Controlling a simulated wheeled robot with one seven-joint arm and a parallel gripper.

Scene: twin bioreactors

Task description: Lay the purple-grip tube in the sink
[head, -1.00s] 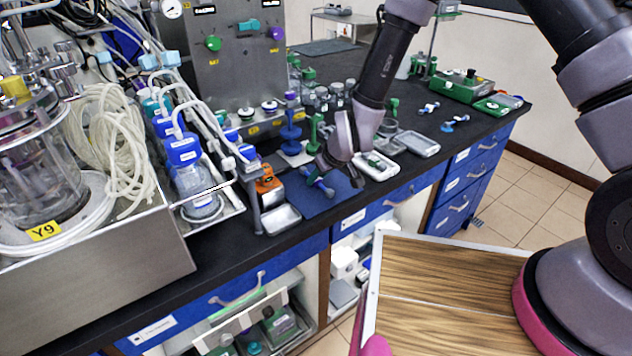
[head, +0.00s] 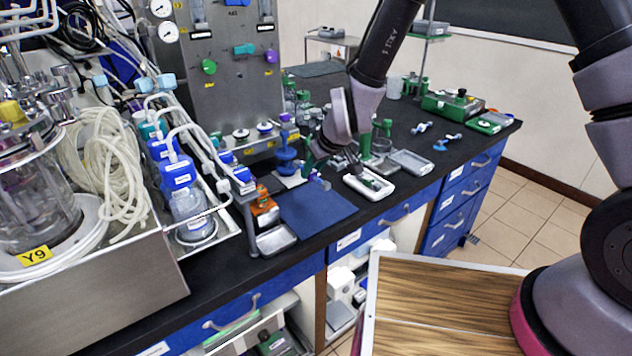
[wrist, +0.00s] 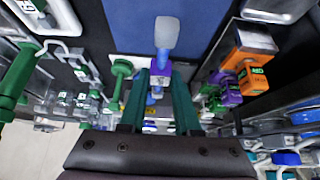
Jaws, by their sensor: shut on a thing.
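My gripper (wrist: 161,80) is shut on the purple-grip tube (wrist: 164,62) in the wrist view. The purple grip sits between the green fingertips, and the pale blue-grey end (wrist: 166,34) points away from my gripper. In the head view my gripper (head: 310,163) is above the bench by the back of the blue mat (head: 312,212); the tube is small and partly hidden there.
An orange block (head: 264,208) stands beside the grey tray; it also shows in the wrist view (wrist: 248,56). Blue and green stands (head: 287,155) crowd the area behind the mat. Blue-capped bottles (head: 178,180) stand left. The mat is bare.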

